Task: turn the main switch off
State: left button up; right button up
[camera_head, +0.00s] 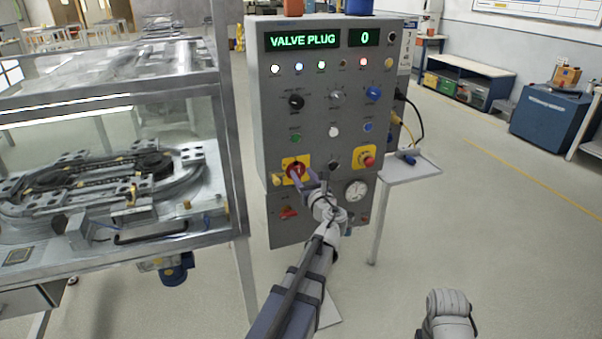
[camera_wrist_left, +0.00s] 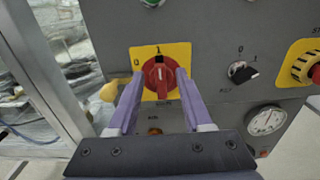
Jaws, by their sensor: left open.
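The main switch (camera_head: 295,171) is a red rotary knob on a yellow plate, low on the left of the grey control panel. In the left wrist view the knob (camera_wrist_left: 159,82) has its dark mark at the top, by the "1"; a "0" is printed to the left. My left gripper (camera_wrist_left: 158,74) is open, with one purple finger on each side of the knob. I cannot tell whether the fingers touch it. In the head view my left gripper (camera_head: 307,176) reaches the switch from below right and partly covers it.
A yellow padlock-like piece (camera_wrist_left: 109,91) hangs left of the switch plate. A small black selector (camera_wrist_left: 241,72), a red stop button on yellow (camera_head: 367,160) and a gauge (camera_head: 356,190) are to the right. A glass-walled ring track machine (camera_head: 120,185) stands close at left.

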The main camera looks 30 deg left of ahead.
pick_arm(q)
jog(key=shift+x, duration=1.05)
jog(key=shift+s, duration=0.1)
grip_shut()
